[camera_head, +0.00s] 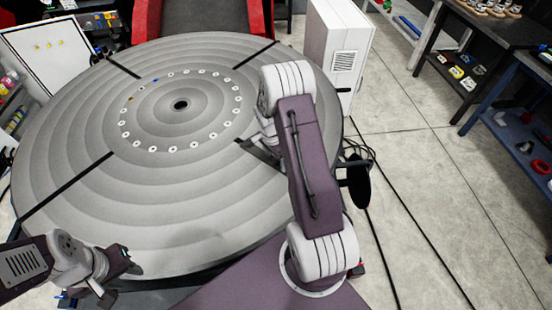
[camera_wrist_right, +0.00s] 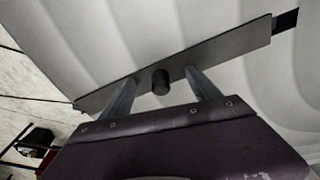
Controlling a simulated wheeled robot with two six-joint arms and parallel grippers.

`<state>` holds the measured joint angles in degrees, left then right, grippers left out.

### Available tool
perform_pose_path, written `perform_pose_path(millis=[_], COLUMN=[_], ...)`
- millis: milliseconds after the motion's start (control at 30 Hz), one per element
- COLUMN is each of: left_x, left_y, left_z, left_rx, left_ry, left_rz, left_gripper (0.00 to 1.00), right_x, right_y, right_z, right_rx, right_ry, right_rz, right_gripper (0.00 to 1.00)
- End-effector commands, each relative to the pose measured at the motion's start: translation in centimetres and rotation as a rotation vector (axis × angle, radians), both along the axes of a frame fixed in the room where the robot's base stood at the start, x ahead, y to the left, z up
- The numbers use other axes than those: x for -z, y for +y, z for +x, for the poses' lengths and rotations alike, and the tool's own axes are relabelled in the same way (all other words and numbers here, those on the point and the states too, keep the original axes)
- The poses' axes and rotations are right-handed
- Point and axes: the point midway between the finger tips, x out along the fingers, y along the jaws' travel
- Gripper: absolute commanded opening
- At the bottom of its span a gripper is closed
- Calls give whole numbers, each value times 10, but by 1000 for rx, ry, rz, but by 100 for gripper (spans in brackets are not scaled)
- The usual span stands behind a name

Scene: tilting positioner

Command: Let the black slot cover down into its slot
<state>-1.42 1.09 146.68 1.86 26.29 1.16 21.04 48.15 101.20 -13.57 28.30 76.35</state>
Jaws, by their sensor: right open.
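The slot cover (camera_wrist_right: 225,57) shows in the right wrist view as a long dark-grey strip with a black knob (camera_wrist_right: 161,82). It lies in line with a black slot (camera_wrist_right: 287,20), which shows past its right end. I cannot tell whether it is seated or just above the slot. My right gripper (camera_wrist_right: 163,84) is open, one finger on each side of the knob with gaps. In the head view the slot (camera_head: 242,144) is mostly hidden by my right arm. My left gripper (camera_head: 122,271) is at the lower left by the table rim; its fingers are unclear.
The round grey positioner table (camera_head: 200,205) has other black radial slots and a ring of pale holes around its centre. A white cabinet (camera_head: 335,50) stands behind its right side. Workbenches (camera_head: 480,60) are at the far right, with clear floor between.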

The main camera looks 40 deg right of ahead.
Motion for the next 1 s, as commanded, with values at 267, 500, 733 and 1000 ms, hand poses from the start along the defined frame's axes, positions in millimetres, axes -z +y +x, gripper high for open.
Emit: perform_pose_path(millis=[267,500,733,1000], left_x=[0,-2,-18,-36], left_y=[0,0,0,0], left_z=[0,0,0,0], left_rx=[0,0,0,0], left_ry=[0,0,0,0], left_rz=[0,0,0,0], left_gripper=[36,36,36,36], right_x=[0,-3,-25,-52], right_y=[0,0,1,2], right_z=[0,0,0,0], right_rx=[0,0,0,0], right_ry=[0,-1,0,-1], right_rz=[0,0,0,-1], right_gripper=[71,71,71,71])
